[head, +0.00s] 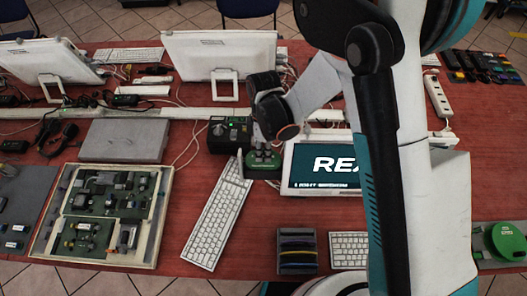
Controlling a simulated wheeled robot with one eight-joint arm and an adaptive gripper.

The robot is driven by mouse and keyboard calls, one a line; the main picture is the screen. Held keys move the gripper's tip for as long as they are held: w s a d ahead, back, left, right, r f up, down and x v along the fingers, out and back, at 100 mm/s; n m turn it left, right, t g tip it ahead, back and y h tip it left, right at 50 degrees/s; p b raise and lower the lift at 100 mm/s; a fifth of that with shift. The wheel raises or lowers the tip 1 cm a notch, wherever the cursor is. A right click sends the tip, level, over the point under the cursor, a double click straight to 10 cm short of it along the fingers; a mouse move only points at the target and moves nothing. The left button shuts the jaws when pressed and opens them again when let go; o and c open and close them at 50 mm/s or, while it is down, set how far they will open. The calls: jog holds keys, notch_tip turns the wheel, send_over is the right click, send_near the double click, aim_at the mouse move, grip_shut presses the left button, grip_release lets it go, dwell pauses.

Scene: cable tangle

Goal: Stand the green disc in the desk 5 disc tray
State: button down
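A round green disc (508,241) lies flat on a grey-green holder (484,236) at the right edge of the table. A dark slotted tray (297,251) holding several thin upright pieces, one with a yellowish edge, stands at the front middle; I cannot read a desk number on it. My gripper (262,154) points down at the table's middle, far left of the green disc. A small dark green object (263,166) is directly under its fingertips; contact is unclear. The fingers are small and partly hidden, so their opening cannot be told.
A white keyboard (218,215) lies left of my gripper, and a black box (230,135) stands close by. A tilted screen (322,167) is to the right. An open circuit-board case (107,217) is at left. Cables run behind.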

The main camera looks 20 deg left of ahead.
jog(key=c, duration=1.7)
grip_release()
jog(key=v, duration=1.2)
jog(key=shift+w, duration=0.1)
